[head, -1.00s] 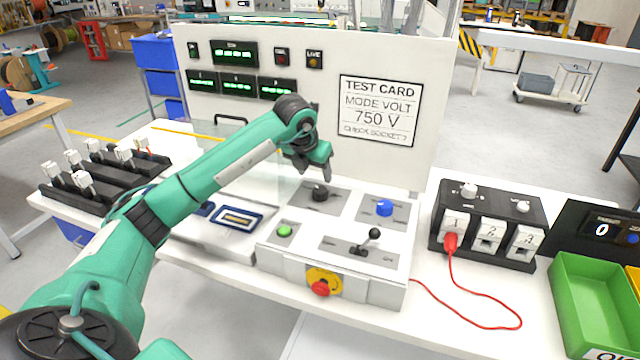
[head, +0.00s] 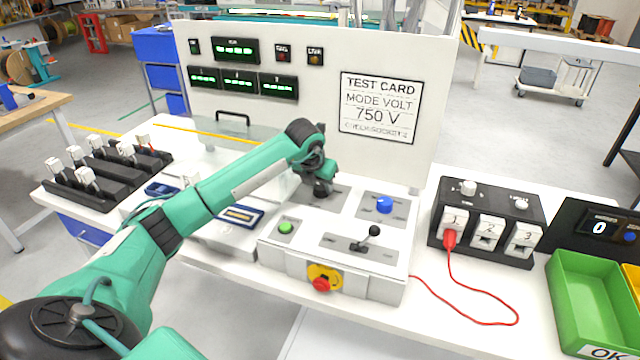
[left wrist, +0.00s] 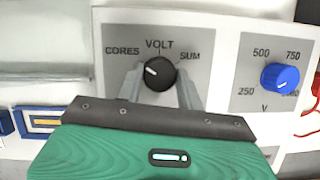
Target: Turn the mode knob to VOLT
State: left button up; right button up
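The black mode knob (left wrist: 157,74) sits on a grey plate on the white console, with CORES, VOLT and SUM printed around it. Its white mark points up-left, towards CORES rather than VOLT. In the head view the knob (head: 321,188) shows just under my left gripper (head: 320,176). In the left wrist view the two fingers of my left gripper (left wrist: 160,80) stand either side of the knob, apart, with no clear grip on it. Whether they touch its sides is hard to tell. My right gripper is not in view.
A blue voltage knob (head: 384,205) is right of the mode knob. A lever (head: 369,238), green button (head: 285,227) and red stop button (head: 321,284) are nearer the front. The upright panel carries a test card (head: 378,108) reading MODE VOLT, 750 V.

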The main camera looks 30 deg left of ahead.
pick_arm(q)
jog(key=shift+c, duration=0.6)
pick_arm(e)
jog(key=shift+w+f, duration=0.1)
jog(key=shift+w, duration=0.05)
